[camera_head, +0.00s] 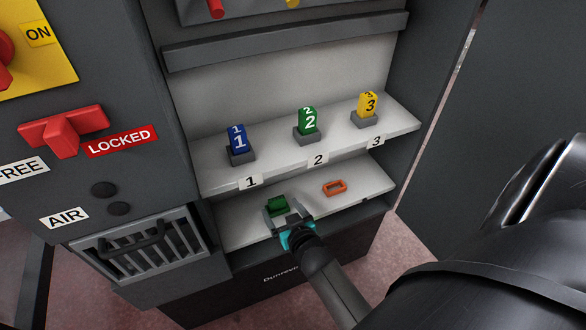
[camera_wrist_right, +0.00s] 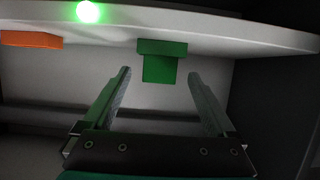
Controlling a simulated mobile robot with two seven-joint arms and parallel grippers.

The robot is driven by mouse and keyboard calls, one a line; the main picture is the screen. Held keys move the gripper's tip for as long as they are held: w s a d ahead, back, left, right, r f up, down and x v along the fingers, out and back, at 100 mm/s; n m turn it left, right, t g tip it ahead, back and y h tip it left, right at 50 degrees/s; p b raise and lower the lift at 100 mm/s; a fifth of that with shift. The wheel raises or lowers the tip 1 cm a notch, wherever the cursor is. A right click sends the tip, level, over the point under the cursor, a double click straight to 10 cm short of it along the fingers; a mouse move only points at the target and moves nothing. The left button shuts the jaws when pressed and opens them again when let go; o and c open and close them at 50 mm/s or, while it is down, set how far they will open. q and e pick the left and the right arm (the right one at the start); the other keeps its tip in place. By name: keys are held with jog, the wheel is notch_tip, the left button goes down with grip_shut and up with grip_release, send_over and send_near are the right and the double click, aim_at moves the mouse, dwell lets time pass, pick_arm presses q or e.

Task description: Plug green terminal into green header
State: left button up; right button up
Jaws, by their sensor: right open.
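A green block, which looks like the green terminal (camera_head: 277,206), rests on the lower white shelf in the head view. It also shows in the right wrist view, ahead of and between the two finger lines. My right gripper (camera_head: 285,214) is at that shelf, close to the terminal. Its fingers are apart and nothing is held between them; they show wide open in the right wrist view (camera_wrist_right: 160,84). My left gripper is not in view.
The upper shelf (camera_head: 215,181) holds blue (camera_head: 238,140), green (camera_head: 308,122) and yellow (camera_head: 369,106) numbered blocks in grey holders. An orange piece (camera_head: 335,187) lies right of the terminal. Red and yellow parts stick out at the top. A red LOCKED handle (camera_head: 64,131) is at left.

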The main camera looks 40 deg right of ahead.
pick_arm(q)
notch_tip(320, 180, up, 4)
jog(key=p, duration=0.3)
pick_arm(e)
jog(key=v, duration=0.8)
